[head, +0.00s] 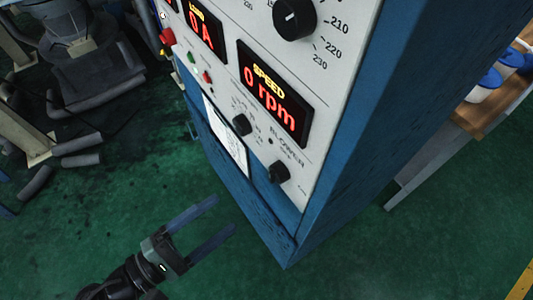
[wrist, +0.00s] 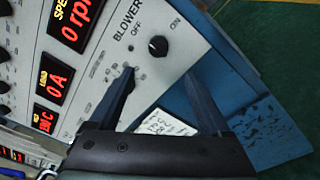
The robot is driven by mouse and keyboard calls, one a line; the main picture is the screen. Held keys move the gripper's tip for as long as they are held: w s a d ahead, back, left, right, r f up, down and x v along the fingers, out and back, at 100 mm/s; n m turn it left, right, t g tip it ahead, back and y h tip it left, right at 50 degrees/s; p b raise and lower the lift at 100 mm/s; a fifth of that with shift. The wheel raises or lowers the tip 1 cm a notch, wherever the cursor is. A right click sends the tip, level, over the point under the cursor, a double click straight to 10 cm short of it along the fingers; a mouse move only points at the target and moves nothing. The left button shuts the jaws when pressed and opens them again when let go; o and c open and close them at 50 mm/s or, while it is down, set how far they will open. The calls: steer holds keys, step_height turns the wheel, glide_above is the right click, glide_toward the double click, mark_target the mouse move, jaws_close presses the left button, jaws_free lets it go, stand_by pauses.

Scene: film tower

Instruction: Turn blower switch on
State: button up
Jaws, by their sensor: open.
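The blower switch (head: 278,173) is a black rotary knob low on the white control panel of a blue cabinet. In the wrist view the blower switch (wrist: 158,46) sits beside the BLOWER label, with OFF and ON marked around it. Its white pointer mark lies toward the OFF side. My gripper (head: 212,218) is open and empty, left of and below the knob in the head view. In the wrist view my gripper (wrist: 160,80) has its two fingers spread, with the knob beyond and between their tips, apart from them.
Another black knob (head: 242,124) is up and left of the switch. The speed display (head: 272,95) reads 0 rpm and the load display (head: 199,27) reads 0 A. A paper sheet (head: 225,138) is on the cabinet front. Green floor (head: 215,270) is clear around my gripper.

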mark_target(271, 180)
steer(key=x, duration=0.4)
steer(key=p+x, duration=0.1)
steer(key=x, duration=0.3)
steer(key=p+x, duration=0.1)
steer(key=x, duration=0.3)
steer(key=shift+w+d+r, duration=0.15)
steer(key=shift+d+r, duration=0.2)
steer(key=shift+d, duration=0.05)
jaws_close()
